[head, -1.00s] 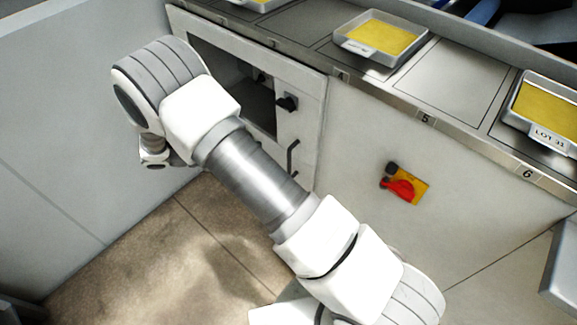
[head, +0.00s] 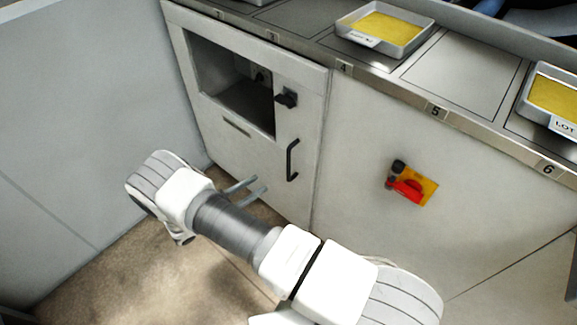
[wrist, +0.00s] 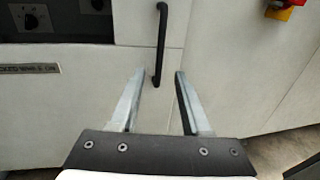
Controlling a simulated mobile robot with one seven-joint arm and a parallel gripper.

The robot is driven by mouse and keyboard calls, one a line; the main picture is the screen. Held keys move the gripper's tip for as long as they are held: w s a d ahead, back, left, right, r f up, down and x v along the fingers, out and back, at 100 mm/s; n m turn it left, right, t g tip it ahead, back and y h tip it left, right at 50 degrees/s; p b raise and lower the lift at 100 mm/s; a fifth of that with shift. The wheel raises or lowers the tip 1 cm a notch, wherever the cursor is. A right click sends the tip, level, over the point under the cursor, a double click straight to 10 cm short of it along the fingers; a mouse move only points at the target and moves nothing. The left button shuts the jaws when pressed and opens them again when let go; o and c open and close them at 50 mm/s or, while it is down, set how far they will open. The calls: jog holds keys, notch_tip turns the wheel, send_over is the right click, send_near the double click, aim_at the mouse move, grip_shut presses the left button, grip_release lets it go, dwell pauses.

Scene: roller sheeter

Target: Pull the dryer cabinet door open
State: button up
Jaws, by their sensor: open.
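The dryer cabinet door (head: 240,157) is a pale panel with a dark window in its upper part, and it looks shut. Its black vertical bar handle (head: 291,160) is near the door's right edge. My gripper (head: 254,185) is open and empty, in front of the lower door and lower left of the handle in the head view. In the wrist view my gripper's two fingers (wrist: 160,75) point toward the door, and the handle (wrist: 160,45) stands ahead, its lower end between the fingertips in the picture. Contact with the handle does not show.
A black knob (head: 286,98) sits above the handle. A red switch on a yellow plate (head: 411,184) is on the panel to the right. Trays of yellow sheet (head: 385,30) lie on the counter above. A grey wall stands at left, with open floor (head: 120,265) below.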

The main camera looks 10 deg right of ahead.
jog(key=b, duration=0.1)
send_over(289, 178)
jog(key=shift+w, duration=0.35)
grip_shut()
dwell(1.3)
